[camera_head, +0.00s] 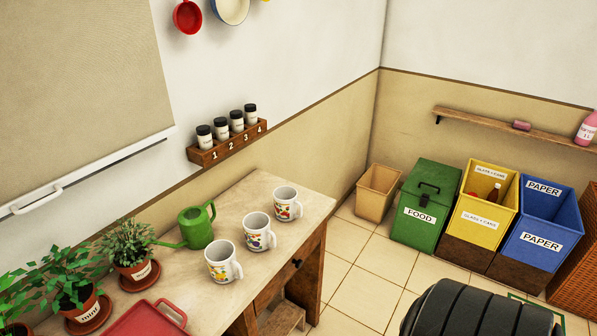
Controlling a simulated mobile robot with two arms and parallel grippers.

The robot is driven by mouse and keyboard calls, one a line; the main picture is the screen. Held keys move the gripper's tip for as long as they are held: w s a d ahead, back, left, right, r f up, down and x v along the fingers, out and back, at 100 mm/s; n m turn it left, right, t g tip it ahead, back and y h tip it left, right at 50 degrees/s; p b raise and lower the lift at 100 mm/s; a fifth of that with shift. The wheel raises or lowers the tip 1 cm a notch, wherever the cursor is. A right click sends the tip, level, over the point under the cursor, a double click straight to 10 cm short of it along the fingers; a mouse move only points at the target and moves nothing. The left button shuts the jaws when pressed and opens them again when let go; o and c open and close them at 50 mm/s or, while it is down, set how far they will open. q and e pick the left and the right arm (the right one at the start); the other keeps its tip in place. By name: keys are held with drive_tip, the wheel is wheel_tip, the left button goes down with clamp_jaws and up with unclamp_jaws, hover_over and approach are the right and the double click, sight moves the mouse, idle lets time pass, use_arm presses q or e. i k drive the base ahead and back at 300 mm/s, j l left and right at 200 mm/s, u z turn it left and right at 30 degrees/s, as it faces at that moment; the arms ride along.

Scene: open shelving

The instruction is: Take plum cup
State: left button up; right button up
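Three white mugs with printed fruit patterns stand upright in a row on the wooden table (180,272). The middle mug (257,229) has blue-purple prints and looks like the plum cup, though its print is small. The nearest mug (220,262) has yellow-orange prints. The farthest mug (286,204) has red prints. The mugs stand close together but apart, handles toward the right. Neither of my grippers is in view, and nothing touches the mugs.
A green watering can (197,227) stands left of the mugs. Potted herbs (128,247) and a red tray (145,322) occupy the table's near left. A numbered spice rack (228,147) hangs above. Bins, including a green one (424,203), line the far wall. Tiled floor lies between.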

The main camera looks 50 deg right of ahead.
sight(257, 233)
drive_tip(key=z, duration=1.2)
